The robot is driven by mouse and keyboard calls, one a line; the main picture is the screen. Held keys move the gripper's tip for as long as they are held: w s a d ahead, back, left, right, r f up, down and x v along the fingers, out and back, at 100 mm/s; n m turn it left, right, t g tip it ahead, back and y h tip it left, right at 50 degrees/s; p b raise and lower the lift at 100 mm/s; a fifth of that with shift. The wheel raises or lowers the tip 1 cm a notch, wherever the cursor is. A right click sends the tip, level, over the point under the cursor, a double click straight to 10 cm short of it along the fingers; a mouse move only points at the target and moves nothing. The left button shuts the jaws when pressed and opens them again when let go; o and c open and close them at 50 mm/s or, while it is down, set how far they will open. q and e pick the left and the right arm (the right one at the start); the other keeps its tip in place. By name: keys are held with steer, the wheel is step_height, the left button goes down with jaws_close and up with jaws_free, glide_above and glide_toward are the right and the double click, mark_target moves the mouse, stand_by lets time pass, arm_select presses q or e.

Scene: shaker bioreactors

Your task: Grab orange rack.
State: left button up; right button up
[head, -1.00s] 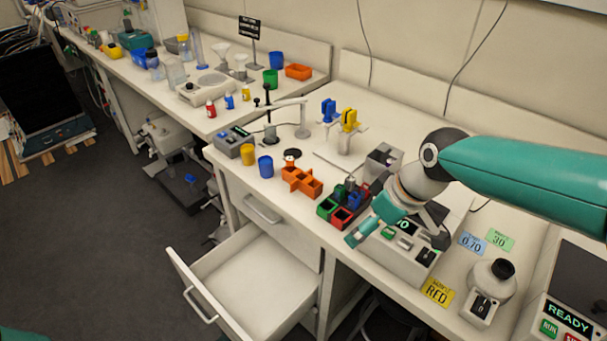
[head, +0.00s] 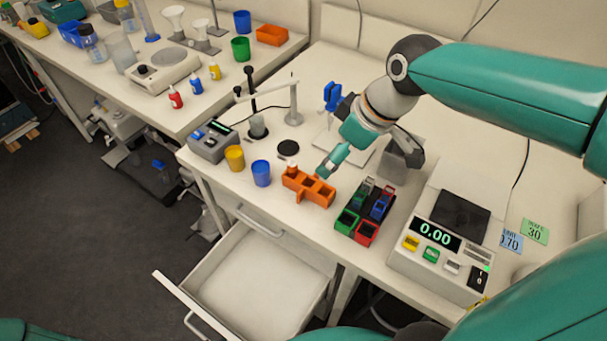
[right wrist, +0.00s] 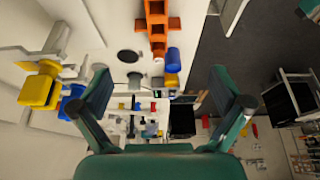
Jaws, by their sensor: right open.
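The orange rack (head: 318,192), a small block with square openings, sits on the bench near its front edge, above the open drawer in the head view. It also shows at the top of the right wrist view (right wrist: 157,24). My right gripper (head: 371,163) is open and empty, with its fingers wide apart. It is above the bench, behind and to the right of the rack, and is not touching it. Both fingers (right wrist: 165,98) show in the right wrist view with nothing between them. My left gripper is not in view.
A rack with green, red and blue parts (head: 373,207) stands right of the orange rack. A blue cup (head: 261,173) and yellow cup (head: 235,158) stand left. A scale (head: 437,238) is at right. An open drawer (head: 255,280) sticks out below.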

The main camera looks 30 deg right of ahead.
glide_toward(308, 183)
steer(key=f, duration=0.1)
steer(key=a+f, duration=0.1)
steer(key=f, duration=0.1)
steer(key=shift+a, duration=0.25)
steer(key=shift+w+p+x, duration=0.2)
steer(key=shift+p+x, duration=0.45)
steer(key=shift+x, duration=1.95)
steer(key=shift+r, duration=0.1)
steer(key=c, duration=0.9)
steer(key=shift+o, duration=0.2)
